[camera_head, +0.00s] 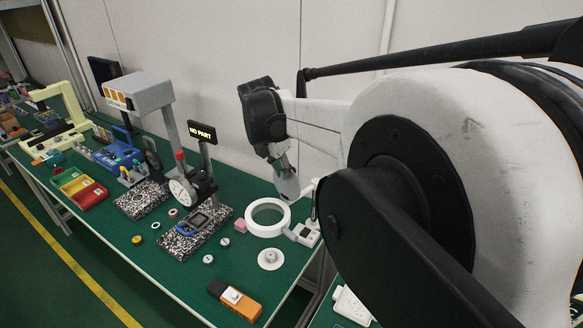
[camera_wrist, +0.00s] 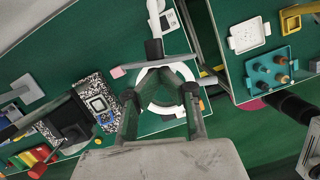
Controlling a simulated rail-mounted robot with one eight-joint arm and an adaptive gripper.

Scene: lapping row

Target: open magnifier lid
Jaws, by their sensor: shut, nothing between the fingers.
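The magnifier is a white ring (camera_head: 268,217) around a see-through centre, low over the green bench. It also shows in the wrist view (camera_wrist: 144,98). A grey round plate, which looks like its lid (camera_head: 289,187), stands steeply tilted up at the ring's back right. In the wrist view a thin grey bar (camera_wrist: 205,76) crosses the ring's far side, apparently the lid nearly edge-on. My gripper (camera_head: 279,160) is shut and empty, just above the lid in the head view. Whether the fingers touch the lid I cannot tell. My arm hides part of the bench at right.
A dial gauge stand (camera_head: 184,192) on a speckled block stands left of the magnifier. A pink block (camera_head: 240,225), a white disc (camera_head: 270,259) and an orange-black device (camera_head: 236,298) lie nearby. A "NO PART" sign (camera_head: 203,132) rises behind. Bare bench shows at front left.

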